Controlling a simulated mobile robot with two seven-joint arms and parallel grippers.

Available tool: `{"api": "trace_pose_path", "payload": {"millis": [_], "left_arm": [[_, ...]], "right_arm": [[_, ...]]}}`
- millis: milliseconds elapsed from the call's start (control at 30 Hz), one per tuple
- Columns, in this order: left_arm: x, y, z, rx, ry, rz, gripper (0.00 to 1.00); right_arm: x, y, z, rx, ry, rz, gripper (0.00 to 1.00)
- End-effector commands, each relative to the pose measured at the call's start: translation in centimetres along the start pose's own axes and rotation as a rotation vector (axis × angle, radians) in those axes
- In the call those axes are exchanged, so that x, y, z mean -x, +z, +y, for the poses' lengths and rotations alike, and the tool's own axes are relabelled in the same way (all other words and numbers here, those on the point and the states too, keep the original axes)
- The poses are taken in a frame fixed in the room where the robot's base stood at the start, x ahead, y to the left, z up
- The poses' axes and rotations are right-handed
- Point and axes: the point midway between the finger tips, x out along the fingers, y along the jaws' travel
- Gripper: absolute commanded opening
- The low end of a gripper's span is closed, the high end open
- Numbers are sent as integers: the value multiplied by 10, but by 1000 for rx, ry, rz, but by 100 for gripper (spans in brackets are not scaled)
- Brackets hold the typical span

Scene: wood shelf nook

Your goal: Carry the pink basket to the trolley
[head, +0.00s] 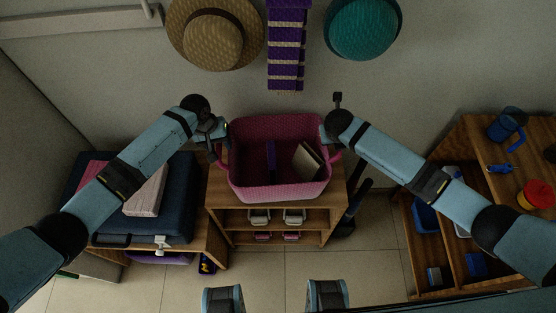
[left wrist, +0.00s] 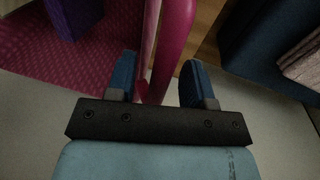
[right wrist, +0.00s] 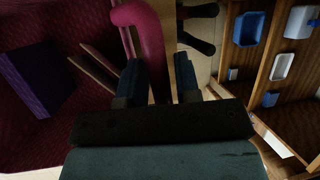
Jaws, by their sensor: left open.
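The pink basket (head: 278,190) stands upright on top of a small wooden shelf unit (head: 335,203). It holds a purple item (head: 271,160) and a pale, book-like item (head: 306,160). My left gripper (head: 219,140) is at the basket's left handle. In the left wrist view its open fingers (left wrist: 157,85) stand either side of the pink handle (left wrist: 172,45). My right gripper (head: 326,128) is at the right handle (head: 334,162). In the right wrist view its fingers (right wrist: 160,85) flank that handle; whether they grip it is unclear. I cannot make out a trolley.
A dark blue suitcase (head: 180,200) with folded pink cloths (head: 148,192) sits on a low bench at left. A wooden shelf (head: 465,150) at right bears a blue mug (head: 507,125) and a red container (head: 537,195). Hats (head: 364,25) hang on the wall. Tiled floor (head: 375,250) is open in front.

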Motion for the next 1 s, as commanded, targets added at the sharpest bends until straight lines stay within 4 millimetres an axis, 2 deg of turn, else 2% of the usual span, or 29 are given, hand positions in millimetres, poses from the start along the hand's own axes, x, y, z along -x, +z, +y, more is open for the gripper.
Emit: {"api": "trace_pose_path", "payload": {"millis": [167, 200, 300, 367, 667, 1000], "left_arm": [[0, 0, 0, 0, 0, 0, 45], [0, 0, 0, 0, 0, 0, 36], [0, 0, 0, 0, 0, 0, 13], [0, 0, 0, 0, 0, 0, 0], [3, 0, 1, 0, 0, 1, 0], [31, 0, 6, 0, 0, 1, 0]], "right_arm": [[0, 0, 0, 0, 0, 0, 28], [0, 0, 0, 0, 0, 0, 19], [0, 0, 0, 0, 0, 0, 0], [0, 0, 0, 0, 0, 0, 0], [3, 1, 0, 0, 1, -1, 0], [29, 12, -6, 0, 1, -1, 0]]}}
